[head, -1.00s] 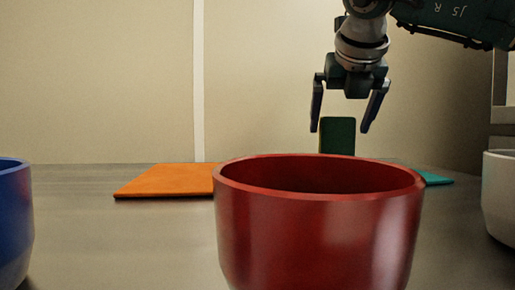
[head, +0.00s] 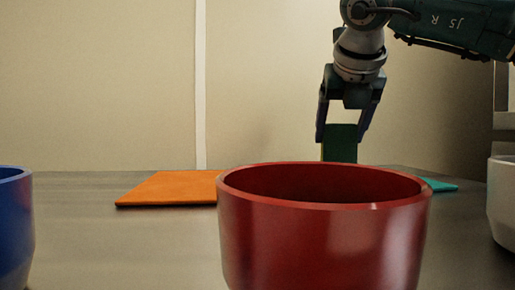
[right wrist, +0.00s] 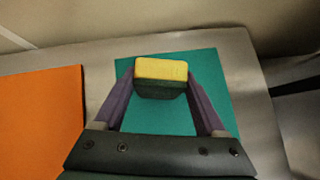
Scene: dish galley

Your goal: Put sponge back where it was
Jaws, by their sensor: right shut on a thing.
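The sponge (head: 340,149) is a dark green block in the head view, upright behind the red bowl, which hides its foot. In the right wrist view the sponge (right wrist: 161,70) shows a yellow face and a green side. My right gripper (head: 341,139) points down and is shut on the sponge, one finger on each side. The teal mat (right wrist: 212,76) lies beneath them in the wrist view; in the head view mostly its right corner (head: 441,185) shows. I cannot tell whether the sponge touches the mat. My left gripper is not in view.
The large red bowl (head: 320,235) stands in front of the sponge. An orange mat (head: 170,188) lies to the left. A blue bowl (head: 12,230) is at the left edge and a white bowl (head: 503,205) at the right edge. The metal counter (head: 110,235) is clear between the blue and red bowls.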

